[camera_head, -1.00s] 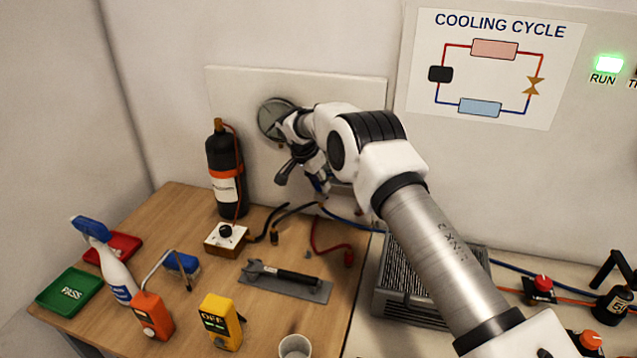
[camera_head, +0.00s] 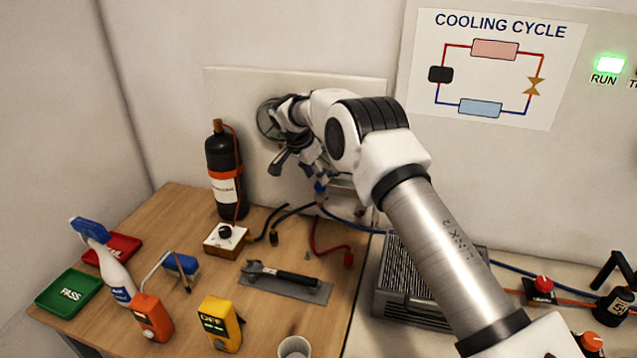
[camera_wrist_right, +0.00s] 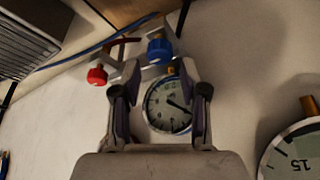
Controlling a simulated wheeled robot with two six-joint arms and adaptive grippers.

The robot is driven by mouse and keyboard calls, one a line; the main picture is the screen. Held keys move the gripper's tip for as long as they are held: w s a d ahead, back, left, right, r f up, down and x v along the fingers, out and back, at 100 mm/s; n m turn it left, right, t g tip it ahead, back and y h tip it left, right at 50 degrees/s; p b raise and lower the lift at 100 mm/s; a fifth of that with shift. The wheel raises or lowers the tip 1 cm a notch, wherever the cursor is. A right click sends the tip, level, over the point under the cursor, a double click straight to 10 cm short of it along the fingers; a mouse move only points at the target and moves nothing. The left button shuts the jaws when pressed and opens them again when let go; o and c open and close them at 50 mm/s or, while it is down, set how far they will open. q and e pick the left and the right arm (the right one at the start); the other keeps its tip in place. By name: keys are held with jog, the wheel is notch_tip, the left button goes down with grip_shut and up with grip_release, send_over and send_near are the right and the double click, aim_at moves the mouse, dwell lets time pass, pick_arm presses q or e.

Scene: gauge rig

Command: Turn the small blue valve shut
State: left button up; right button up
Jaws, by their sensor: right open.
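The small blue valve (camera_wrist_right: 159,48) shows in the right wrist view, just beyond the fingertips and roughly centred between them. In the head view a bit of the blue valve (camera_head: 320,187) shows below my right gripper (camera_head: 299,170), at the wall panel. My right gripper (camera_wrist_right: 160,72) is open and empty, its fingers spread apart with a gap to the blue knob. A small round gauge (camera_wrist_right: 168,106) shows between the fingers. My left gripper is not in view.
A red knob (camera_wrist_right: 97,75) sits left of the blue valve in the wrist view. A large gauge (camera_head: 266,121) is partly behind my right wrist. A black bottle (camera_head: 224,170) stands left of the arm. Hoses and tools lie on the bench (camera_head: 200,285) below.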

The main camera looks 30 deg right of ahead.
jog(key=v, duration=0.7)
jog(key=shift+r, duration=0.3)
jog(key=shift+a, duration=0.1)
